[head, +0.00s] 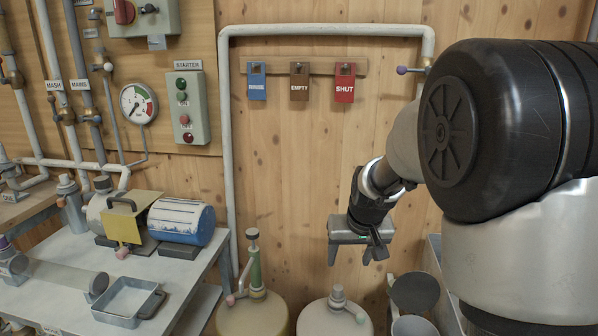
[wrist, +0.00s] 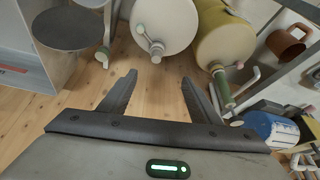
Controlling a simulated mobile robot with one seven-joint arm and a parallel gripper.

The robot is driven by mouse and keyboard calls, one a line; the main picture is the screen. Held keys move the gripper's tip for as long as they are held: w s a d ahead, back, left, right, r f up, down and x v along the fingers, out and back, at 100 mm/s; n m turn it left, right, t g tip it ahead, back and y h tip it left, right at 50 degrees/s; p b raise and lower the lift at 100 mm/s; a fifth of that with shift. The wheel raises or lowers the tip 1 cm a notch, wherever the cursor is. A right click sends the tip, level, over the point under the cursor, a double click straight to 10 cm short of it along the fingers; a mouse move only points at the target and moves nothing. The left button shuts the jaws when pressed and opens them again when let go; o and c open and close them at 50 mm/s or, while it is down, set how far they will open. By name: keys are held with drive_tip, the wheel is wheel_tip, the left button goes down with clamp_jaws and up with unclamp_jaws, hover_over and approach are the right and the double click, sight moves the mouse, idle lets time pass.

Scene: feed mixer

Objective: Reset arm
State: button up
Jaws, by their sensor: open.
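My gripper (head: 352,250) hangs in front of the wooden wall in the head view, pointing down above the drums. Its two fingers also show in the wrist view (wrist: 160,90), spread apart with only floor between them. It is open and empty. My arm fills the right side of the head view. A pale drum (head: 335,318) with a valve on top stands below my gripper, and an olive drum (head: 252,315) with a green-handled fitting stands to its left. Both drums also show at the top of the wrist view.
A grey bench (head: 75,300) at left holds a blue-and-white motor (head: 182,221), a yellow plate (head: 123,228) and a metal tray (head: 125,300). Blue, brown and red tags (head: 345,83) hang on the wall beside a starter box (head: 187,108). A dark round lid (head: 415,291) is right of the pale drum.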

drive_tip(key=s+r, duration=0.4)
drive_tip(key=s, duration=0.5)
drive_tip(key=s+r+t, duration=0.1)
drive_tip(key=s+r, duration=0.3)
drive_tip(key=s, duration=0.5)
drive_tip(key=s+r, duration=0.4)
drive_tip(key=s, duration=0.5)
wheel_tip(320, 180, up, 22)
drive_tip(key=p, duration=2.2)
drive_tip(key=shift+s, duration=0.35)
drive_tip(key=shift+d+f, duration=0.15)
